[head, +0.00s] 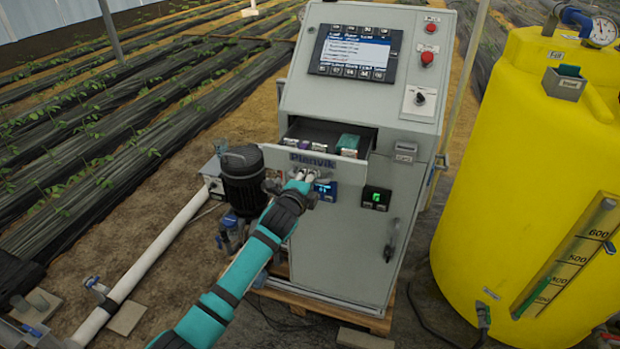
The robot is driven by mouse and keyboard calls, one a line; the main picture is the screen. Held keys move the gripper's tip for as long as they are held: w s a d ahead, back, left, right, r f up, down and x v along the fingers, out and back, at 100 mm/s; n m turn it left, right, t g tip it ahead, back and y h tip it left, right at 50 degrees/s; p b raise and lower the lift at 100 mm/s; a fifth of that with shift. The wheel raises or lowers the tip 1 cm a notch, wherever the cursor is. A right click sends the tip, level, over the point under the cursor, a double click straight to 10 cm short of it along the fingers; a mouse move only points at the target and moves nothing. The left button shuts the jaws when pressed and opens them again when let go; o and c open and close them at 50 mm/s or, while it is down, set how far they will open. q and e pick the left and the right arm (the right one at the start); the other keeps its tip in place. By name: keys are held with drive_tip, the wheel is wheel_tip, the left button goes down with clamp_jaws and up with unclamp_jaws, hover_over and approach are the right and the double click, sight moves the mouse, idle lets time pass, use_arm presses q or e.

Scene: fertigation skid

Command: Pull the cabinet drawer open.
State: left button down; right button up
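The grey control cabinet (345,235) stands in the middle of the head view. Its drawer (335,161), with "Planvik" on the front, stands partly out, and small boxes show inside it. My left gripper (305,175) is at the middle of the drawer front, its pale fingertips close together at the handle. The gripper hides most of the handle, but it looks shut on it. My teal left arm reaches up to it from the bottom left. My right gripper is not in view.
A yellow tank (530,170) stands close on the right. A dark pump (243,180) and white pipe (150,255) are left of the cabinet. A screen (355,53) and red buttons (427,59) sit above the drawer. The cabinet stands on a wooden pallet (330,313).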

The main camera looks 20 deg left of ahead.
use_arm(q)
drive_tip(key=shift+w+r, duration=0.1)
drive_tip(key=shift+w, duration=0.1)
drive_tip(key=c, duration=1.3)
unclamp_jaws()
drive_tip(key=shift+s, duration=0.15)
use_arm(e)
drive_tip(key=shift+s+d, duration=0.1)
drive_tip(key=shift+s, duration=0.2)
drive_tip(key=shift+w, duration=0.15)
use_arm(q)
drive_tip(key=v, duration=1.2)
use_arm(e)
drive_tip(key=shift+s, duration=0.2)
